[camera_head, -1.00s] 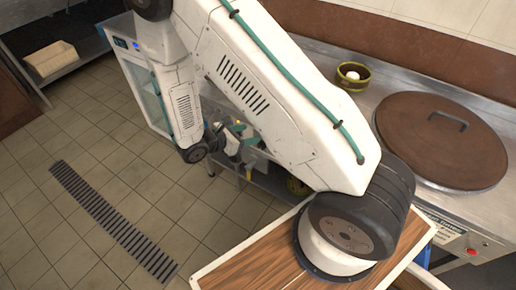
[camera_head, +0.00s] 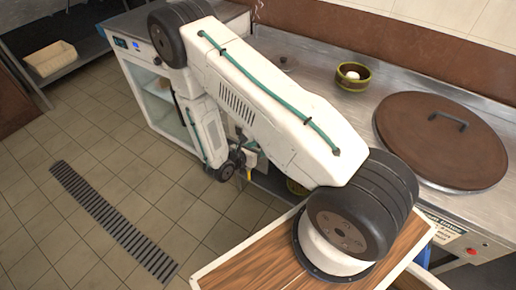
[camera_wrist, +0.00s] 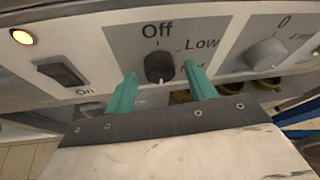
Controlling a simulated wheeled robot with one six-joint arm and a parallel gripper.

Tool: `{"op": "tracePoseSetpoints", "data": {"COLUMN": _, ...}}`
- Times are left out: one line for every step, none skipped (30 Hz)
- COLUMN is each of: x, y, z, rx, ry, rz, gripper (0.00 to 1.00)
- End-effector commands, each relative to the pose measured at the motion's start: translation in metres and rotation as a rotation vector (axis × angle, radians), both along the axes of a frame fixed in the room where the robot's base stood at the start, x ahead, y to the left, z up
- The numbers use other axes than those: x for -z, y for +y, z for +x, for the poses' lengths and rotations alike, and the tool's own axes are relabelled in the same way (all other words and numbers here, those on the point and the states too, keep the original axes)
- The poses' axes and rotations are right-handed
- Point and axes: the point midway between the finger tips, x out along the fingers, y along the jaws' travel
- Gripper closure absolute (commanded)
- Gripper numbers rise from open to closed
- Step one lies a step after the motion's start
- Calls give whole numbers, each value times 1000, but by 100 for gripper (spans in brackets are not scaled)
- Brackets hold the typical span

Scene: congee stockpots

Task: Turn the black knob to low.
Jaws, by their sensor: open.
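The black knob (camera_wrist: 159,66) is on a grey-and-white panel in the wrist view. "Off" is printed above it, "Low" at its upper right, and a partly hidden label lies below "Low". A small pale mark shows at the knob's lower edge, pointing down. My gripper (camera_wrist: 160,71) is open, with one teal finger to the left of the knob and one to the right. Gaps show between fingers and knob; I cannot tell whether the tips reach its depth. In the head view my arm hides the knob and most of my gripper.
A black rocker switch (camera_wrist: 62,72) and a lit amber lamp (camera_wrist: 22,37) are left of the knob. A pale knob (camera_wrist: 265,54) is to its right. On the steel counter stand a brown lid (camera_head: 440,140) and a bowl (camera_head: 353,76). The tiled floor (camera_head: 110,150) at left is open.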

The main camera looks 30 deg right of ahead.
Motion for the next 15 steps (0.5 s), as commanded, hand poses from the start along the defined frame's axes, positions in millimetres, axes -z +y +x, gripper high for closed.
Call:
{"op": "tracePoseSetpoints", "data": {"x": 1, "y": -2, "z": 0, "rx": 1, "ry": 0, "rz": 0, "gripper": 45}}
{"op": "tracePoseSetpoints", "data": {"x": 1, "y": -2, "z": 0, "rx": 0, "ry": 0, "rz": 0, "gripper": 45}}
{"op": "tracePoseSetpoints", "data": {"x": 1, "y": -2, "z": 1, "rx": 0, "ry": 0, "rz": 0, "gripper": 45}}
{"op": "tracePoseSetpoints", "data": {"x": 1, "y": -2, "z": 0, "rx": 0, "ry": 0, "rz": 0, "gripper": 45}}
{"op": "tracePoseSetpoints", "data": {"x": 1, "y": -2, "z": 1, "rx": 0, "ry": 0, "rz": 0, "gripper": 45}}
{"op": "tracePoseSetpoints", "data": {"x": 1, "y": -2, "z": 0, "rx": 0, "ry": 0, "rz": 0, "gripper": 45}}
{"op": "tracePoseSetpoints", "data": {"x": 1, "y": -2, "z": 0, "rx": 0, "ry": 0, "rz": 0, "gripper": 45}}
{"op": "tracePoseSetpoints", "data": {"x": 1, "y": -2, "z": 0, "rx": 0, "ry": 0, "rz": 0, "gripper": 45}}
{"op": "tracePoseSetpoints", "data": {"x": 1, "y": -2, "z": 0, "rx": 0, "ry": 0, "rz": 0, "gripper": 53}}
{"op": "tracePoseSetpoints", "data": {"x": 1, "y": -2, "z": 0, "rx": 0, "ry": 0, "rz": 0, "gripper": 61}}
{"op": "tracePoseSetpoints", "data": {"x": 1, "y": -2, "z": 0, "rx": 0, "ry": 0, "rz": 0, "gripper": 70}}
{"op": "tracePoseSetpoints", "data": {"x": 1, "y": -2, "z": 0, "rx": 0, "ry": 0, "rz": 0, "gripper": 81}}
{"op": "tracePoseSetpoints", "data": {"x": 1, "y": -2, "z": 0, "rx": 0, "ry": 0, "rz": 0, "gripper": 89}}
{"op": "tracePoseSetpoints", "data": {"x": 1, "y": -2, "z": 0, "rx": 0, "ry": 0, "rz": 0, "gripper": 90}}
{"op": "tracePoseSetpoints", "data": {"x": 1, "y": -2, "z": 0, "rx": 0, "ry": 0, "rz": 0, "gripper": 89}}
